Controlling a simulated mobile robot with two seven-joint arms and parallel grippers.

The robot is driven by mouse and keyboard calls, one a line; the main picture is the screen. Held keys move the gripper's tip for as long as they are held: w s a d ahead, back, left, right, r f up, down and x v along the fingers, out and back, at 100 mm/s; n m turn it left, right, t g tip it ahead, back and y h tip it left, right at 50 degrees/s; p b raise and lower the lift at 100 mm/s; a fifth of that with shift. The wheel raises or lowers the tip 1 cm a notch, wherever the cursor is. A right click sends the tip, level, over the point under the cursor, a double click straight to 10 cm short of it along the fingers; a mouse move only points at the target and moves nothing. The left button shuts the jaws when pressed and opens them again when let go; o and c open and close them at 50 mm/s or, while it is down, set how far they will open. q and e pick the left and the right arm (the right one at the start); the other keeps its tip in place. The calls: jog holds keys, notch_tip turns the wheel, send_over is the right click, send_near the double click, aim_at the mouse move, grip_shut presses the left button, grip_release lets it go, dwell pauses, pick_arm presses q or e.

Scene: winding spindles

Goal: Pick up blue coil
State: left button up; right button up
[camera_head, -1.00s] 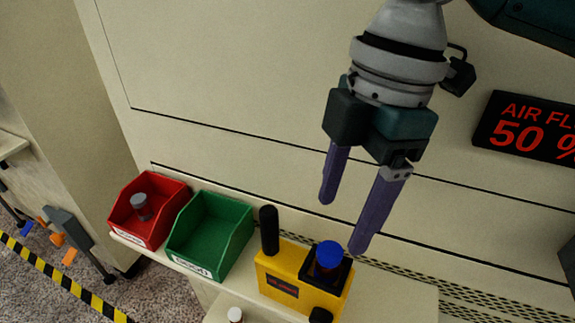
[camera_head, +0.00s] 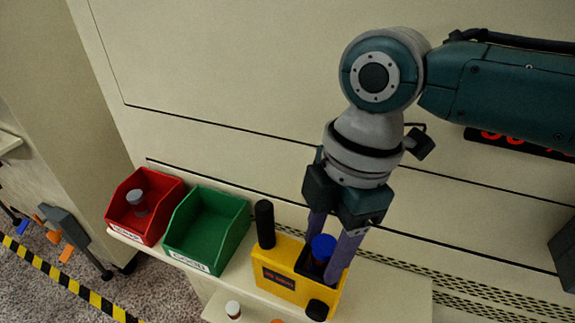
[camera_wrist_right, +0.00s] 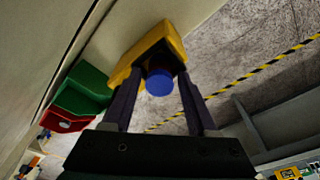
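The blue coil (camera_head: 323,246) stands upright in the dark recess of the yellow box (camera_head: 281,287) on the shelf; its blue top also shows in the right wrist view (camera_wrist_right: 159,82). My right gripper (camera_head: 328,262) points down over the box, its purple fingers open on either side of the coil. In the right wrist view the open fingers (camera_wrist_right: 158,98) have a gap to the coil on both sides. The fingertips are partly hidden by the box and coil in the head view. My left gripper is not in view.
A green bin (camera_head: 208,232), which looks empty, and a red bin (camera_head: 160,229) holding a grey coil (camera_head: 137,200) stand left of the box. A black post (camera_head: 265,223) rises at the box's left. A white-topped coil (camera_head: 233,309) is in front. The wall is close behind.

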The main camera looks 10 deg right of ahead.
aim_at(319, 251)
grip_shut()
dwell(0.5)
jog(key=shift+r, duration=0.5)
jog(key=shift+s+a+r, duration=0.15)
jog(key=shift+r, duration=0.5)
jog(key=shift+s+a+r, duration=0.1)
jog(key=shift+r, duration=0.5)
jog(key=s+a+b, duration=0.1)
jog(key=s+a, duration=0.9)
jog(key=s, duration=0.3)
jog(key=shift+s+a, duration=0.3)
jog(key=shift+a, duration=0.05)
